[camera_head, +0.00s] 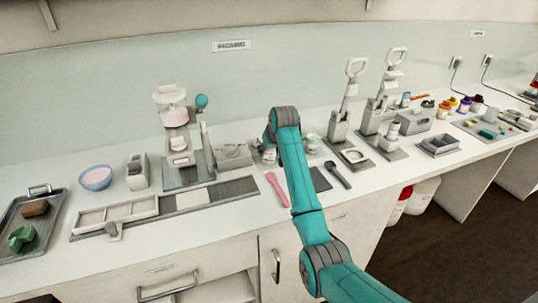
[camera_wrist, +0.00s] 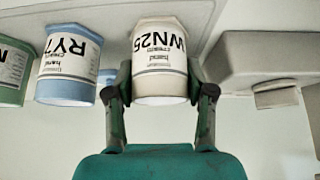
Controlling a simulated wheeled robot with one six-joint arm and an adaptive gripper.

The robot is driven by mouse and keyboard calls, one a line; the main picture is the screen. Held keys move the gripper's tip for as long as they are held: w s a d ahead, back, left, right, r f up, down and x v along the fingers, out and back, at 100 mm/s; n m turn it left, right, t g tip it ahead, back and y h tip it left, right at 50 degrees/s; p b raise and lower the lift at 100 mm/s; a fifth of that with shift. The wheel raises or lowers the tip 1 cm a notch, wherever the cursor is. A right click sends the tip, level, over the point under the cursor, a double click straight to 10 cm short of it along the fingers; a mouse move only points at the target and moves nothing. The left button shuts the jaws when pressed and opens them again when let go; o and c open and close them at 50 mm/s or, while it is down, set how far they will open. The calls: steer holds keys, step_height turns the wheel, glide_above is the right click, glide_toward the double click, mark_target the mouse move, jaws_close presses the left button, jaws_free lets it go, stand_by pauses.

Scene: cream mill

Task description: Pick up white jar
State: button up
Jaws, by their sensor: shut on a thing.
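A white jar (camera_wrist: 160,62) with a label reading WN25 sits between the two fingers of my gripper (camera_wrist: 160,88) in the wrist view. The fingers are shut on its sides. The jar appears upside down in this view, and its far end meets the pale tray or shelf edge; I cannot tell whether it is lifted. In the head view my arm hides most of the gripper and the held jar.
A blue-labelled jar (camera_wrist: 68,65) stands close to the left of the white jar, with a green jar (camera_wrist: 14,70) beyond it. A grey block (camera_wrist: 265,65) is on the right. In the head view, a pink spatula (camera_head: 277,189) and a dark spoon (camera_head: 338,175) flank my arm.

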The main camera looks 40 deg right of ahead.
step_height(320, 180, up, 10)
stand_by(0.6)
